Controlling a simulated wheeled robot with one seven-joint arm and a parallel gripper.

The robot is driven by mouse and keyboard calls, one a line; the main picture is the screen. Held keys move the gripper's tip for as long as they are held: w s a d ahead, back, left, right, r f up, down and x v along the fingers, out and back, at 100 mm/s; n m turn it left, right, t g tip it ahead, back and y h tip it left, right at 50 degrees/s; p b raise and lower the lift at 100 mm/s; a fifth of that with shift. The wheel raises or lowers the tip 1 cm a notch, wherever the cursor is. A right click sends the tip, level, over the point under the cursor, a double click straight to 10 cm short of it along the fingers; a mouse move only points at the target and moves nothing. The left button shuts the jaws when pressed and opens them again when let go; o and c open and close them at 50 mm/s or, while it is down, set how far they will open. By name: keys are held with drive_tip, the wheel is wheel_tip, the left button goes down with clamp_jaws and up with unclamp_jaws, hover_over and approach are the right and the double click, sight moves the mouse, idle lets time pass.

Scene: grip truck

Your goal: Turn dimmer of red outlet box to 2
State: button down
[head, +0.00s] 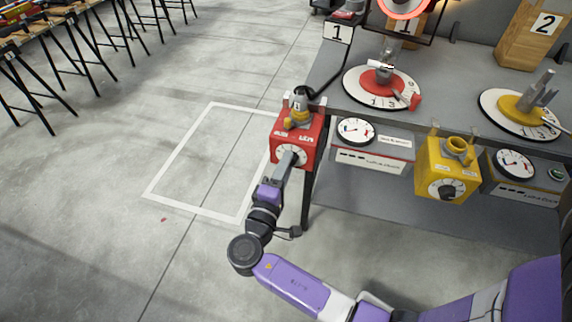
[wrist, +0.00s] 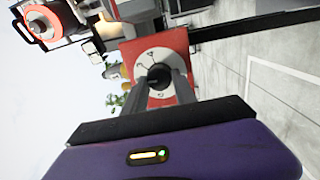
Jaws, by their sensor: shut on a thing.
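The red outlet box (head: 309,134) hangs at the front left corner of the grey table in the head view. A black plug and cable go into its top. Its front carries a white dial, partly hidden by my gripper. In the wrist view the red box (wrist: 126,54) shows the white dial (wrist: 150,57) with a dark knob (wrist: 158,77) at its middle. My gripper (head: 287,160) is at the dial, and its two fingers (wrist: 160,83) are shut on the knob, one on each side. The dial's marks are too small to read surely.
A yellow outlet box (head: 462,185) hangs farther right on the table front. Gauge boxes (head: 372,158) sit beside the outlet boxes under the tabletop (head: 440,95). A table leg (head: 308,195) stands just right of my gripper.

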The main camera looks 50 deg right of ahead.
drive_tip(key=c, duration=1)
unclamp_jaws()
drive_tip(key=v, duration=0.7)
drive_tip(key=shift+a, duration=0.4)
